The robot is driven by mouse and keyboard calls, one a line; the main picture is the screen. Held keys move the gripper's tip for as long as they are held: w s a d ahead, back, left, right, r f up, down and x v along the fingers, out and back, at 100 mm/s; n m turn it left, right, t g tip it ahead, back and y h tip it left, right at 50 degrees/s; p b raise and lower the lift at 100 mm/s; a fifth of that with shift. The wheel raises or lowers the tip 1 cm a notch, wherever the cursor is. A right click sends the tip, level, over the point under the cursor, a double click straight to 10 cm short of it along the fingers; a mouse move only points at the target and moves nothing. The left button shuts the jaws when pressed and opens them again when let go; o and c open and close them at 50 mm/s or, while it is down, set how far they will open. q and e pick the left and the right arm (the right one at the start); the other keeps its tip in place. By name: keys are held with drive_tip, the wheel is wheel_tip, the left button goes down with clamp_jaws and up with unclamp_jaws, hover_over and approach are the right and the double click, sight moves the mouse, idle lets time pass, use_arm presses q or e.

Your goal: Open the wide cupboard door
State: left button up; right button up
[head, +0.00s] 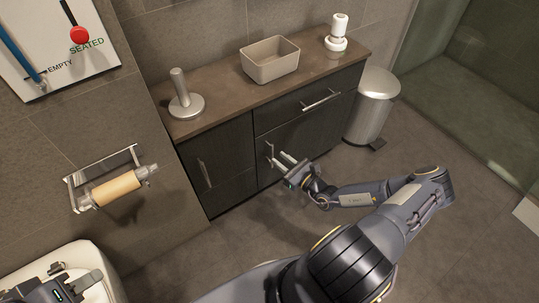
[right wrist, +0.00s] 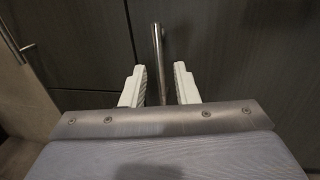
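The wide cupboard door (head: 318,137) is the dark panel under the drawer on the vanity's right side, and it looks closed. Its upright metal bar handle (head: 269,153) is near the door's left edge. The handle (right wrist: 157,45) also shows in the right wrist view. My right gripper (head: 280,159) is at the handle. In the right wrist view its two pale fingers (right wrist: 159,72) are open, one on each side of the bar, with gaps visible. My left gripper (head: 75,284) is at the bottom left, partly cut off, away from the vanity; its opening is unclear.
A drawer (head: 305,98) is above the door, and a narrower door (head: 215,165) is to its left. The counter (head: 222,96) holds a metal stand (head: 185,103), a beige bin (head: 270,62) and a white bottle (head: 337,35). A trash can (head: 372,105) stands right of the vanity.

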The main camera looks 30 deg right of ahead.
sight(272, 153)
drive_tip(key=b+x, duration=0.1)
drive_tip(key=x, duration=0.4)
clamp_jaws()
